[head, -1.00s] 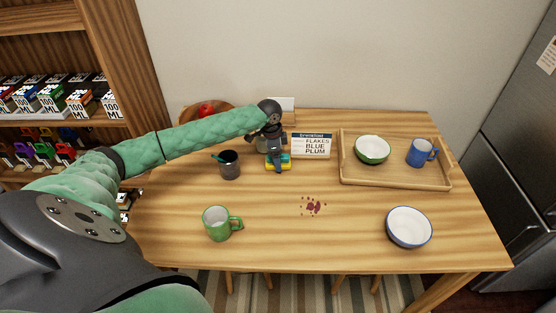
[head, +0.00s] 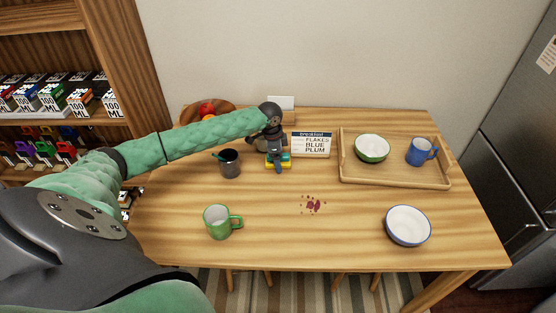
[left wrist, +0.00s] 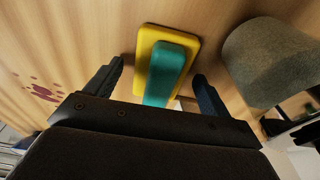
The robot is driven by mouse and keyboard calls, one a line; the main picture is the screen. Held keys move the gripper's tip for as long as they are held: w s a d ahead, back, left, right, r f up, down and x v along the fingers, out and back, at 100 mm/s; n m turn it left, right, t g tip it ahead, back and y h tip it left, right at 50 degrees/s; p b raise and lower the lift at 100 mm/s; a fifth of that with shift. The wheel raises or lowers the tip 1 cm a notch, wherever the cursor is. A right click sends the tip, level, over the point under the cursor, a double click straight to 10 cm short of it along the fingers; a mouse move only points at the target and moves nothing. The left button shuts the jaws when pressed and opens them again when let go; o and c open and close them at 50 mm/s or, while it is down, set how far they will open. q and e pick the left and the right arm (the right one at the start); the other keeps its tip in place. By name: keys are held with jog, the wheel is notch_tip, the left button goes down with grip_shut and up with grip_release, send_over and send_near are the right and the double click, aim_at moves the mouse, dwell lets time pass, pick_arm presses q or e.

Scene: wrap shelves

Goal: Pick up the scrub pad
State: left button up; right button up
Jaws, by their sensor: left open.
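The scrub pad (left wrist: 183,45) has a yellow base with a teal block on top and lies on the table. In the left wrist view the teal block (left wrist: 165,72) stands between the open fingers of my left gripper (left wrist: 160,82), with a gap on each side. In the head view my left gripper (head: 277,158) is over the scrub pad (head: 287,164) and hides part of it. My right gripper is in neither view.
A grey cup (head: 230,165) stands left of the gripper, and a menu sign (head: 311,145) stands close on its right. A green mug (head: 217,223), a white bowl (head: 408,226), a wooden tray (head: 395,180) and a dark red stain (head: 313,205) are farther off.

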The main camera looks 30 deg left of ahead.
pick_arm(q)
jog(key=shift+f, duration=0.1)
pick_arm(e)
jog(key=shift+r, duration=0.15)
pick_arm(q)
jog(key=c, duration=1.1)
jog(key=shift+o, duration=0.2)
